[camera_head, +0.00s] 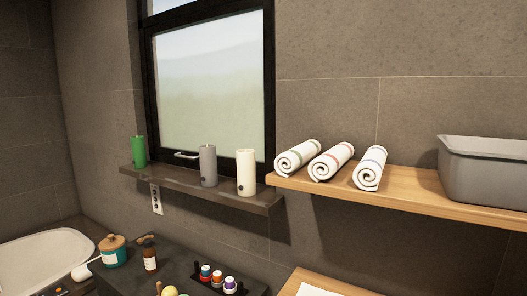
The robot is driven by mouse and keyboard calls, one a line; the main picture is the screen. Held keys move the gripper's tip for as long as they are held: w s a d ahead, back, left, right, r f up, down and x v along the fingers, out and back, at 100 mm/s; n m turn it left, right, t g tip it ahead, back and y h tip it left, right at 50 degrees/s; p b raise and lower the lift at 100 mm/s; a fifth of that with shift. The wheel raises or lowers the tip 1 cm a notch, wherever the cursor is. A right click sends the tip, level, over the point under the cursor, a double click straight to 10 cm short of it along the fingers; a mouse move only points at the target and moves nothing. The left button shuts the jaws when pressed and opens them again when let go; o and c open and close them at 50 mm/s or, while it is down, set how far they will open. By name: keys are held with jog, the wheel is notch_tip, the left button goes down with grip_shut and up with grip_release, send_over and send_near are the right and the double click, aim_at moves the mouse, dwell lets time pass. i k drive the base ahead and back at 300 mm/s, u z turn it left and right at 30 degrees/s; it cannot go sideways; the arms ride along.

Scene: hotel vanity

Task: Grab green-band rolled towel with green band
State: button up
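Three white rolled towels lie side by side on a wooden wall shelf (410,194) in the head camera view. The leftmost is the green-band rolled towel (298,157), with a thin green band around it and its spiral end facing me. The middle one has a red band (331,161), and the right one has a blue band (370,168). The green-band towel lies near the shelf's left end, close beside the red-band towel. My gripper is not in view.
A grey bin (484,172) stands on the shelf's right part. A dark sill (213,190) at the left holds green (138,151), grey (208,166) and cream (246,172) candles. Below are a dark counter (182,268) with small bottles, a basin (45,262) and a wooden surface (318,280).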

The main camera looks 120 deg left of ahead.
aim_at(285, 164)
jog(key=u, duration=0.75)
jog(key=i, duration=0.1)
jog(key=u, duration=2.35)
jog(key=k, duration=0.55)
jog(key=u, duration=0.2)
jog(key=i, duration=0.55)
jog(key=z, duration=0.05)
